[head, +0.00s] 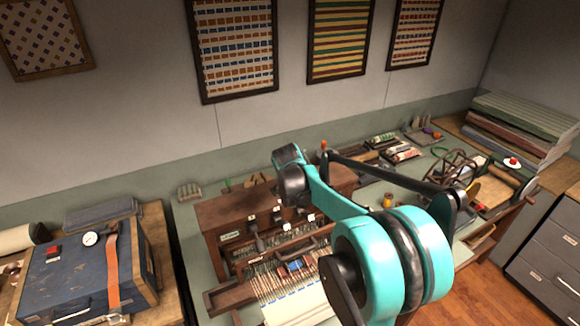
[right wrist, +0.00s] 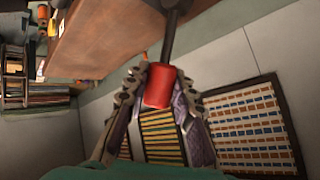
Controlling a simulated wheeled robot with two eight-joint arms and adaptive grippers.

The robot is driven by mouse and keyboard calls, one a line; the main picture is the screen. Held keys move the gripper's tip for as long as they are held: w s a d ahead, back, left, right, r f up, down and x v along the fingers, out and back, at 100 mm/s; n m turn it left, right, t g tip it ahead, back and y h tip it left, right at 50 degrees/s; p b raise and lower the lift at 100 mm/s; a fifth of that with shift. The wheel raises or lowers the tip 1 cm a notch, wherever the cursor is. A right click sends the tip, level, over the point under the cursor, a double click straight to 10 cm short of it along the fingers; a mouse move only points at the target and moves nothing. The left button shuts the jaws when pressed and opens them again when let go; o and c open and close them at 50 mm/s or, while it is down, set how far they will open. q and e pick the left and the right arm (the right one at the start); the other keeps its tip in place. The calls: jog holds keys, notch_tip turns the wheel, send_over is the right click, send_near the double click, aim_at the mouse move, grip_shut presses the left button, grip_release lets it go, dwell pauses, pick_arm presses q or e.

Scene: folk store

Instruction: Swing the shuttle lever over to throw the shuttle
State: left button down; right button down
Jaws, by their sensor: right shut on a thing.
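In the right wrist view, the red cylindrical grip (right wrist: 158,88) of the shuttle lever sits at the end of a dark rod (right wrist: 173,35). My right gripper (right wrist: 160,78) is shut around this red grip, with one finger on each side. In the head view, the wooden loom (head: 232,208) stands on the bench, with pale threads and blue pieces at its front. My teal arm covers the loom's right part. My right gripper cannot be made out there, and my left gripper is in neither view.
A blue case (head: 70,282) with an orange strap stands at the left. Folded cloths (head: 525,117) are stacked at the far right. A wire rack (head: 455,168) and small goods stand on the bench to the right. Framed textiles (head: 236,50) hang on the wall behind.

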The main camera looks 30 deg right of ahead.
dwell(0.3)
jog(key=c, duration=1.3)
grip_release()
jog(key=shift+d+f, duration=0.1)
jog(key=shift+o, duration=0.2)
jog(key=v, duration=1.2)
jog(key=shift+d, duration=0.1)
jog(key=s+a+f+n+y+b, duration=0.1)
jog(key=s+a+f+n+b, duration=0.3)
jog(key=f, duration=0.8)
jog(key=s+a+f+n+y+b, duration=0.2)
jog(key=s+a+f+n+b, duration=0.2)
jog(key=s+a+f+b, duration=0.3)
jog(key=s+a+f+n+g+y+b, duration=0.1)
jog(key=s+a+f+n+b, duration=0.3)
jog(key=s+f+b, duration=0.8)
jog(key=shift+s+a+f+y+b, duration=0.2)
jog(key=shift+a+f, duration=0.25)
jog(key=shift+f, duration=0.6)
jog(key=shift+s+a+f+y+b, duration=0.1)
jog(key=shift+a+f+y+b, duration=0.2)
jog(key=shift+f, duration=0.7)
jog(key=shift+s+a+f+y+b, duration=0.1)
jog(key=shift+a+f+b, duration=0.15)
jog(key=shift+a+f, duration=0.55)
jog(key=shift+s+d+f, duration=0.1)
jog(key=shift+d+f, duration=0.05)
jog(key=shift+f, duration=0.25)
jog(key=shift+r, duration=0.1)
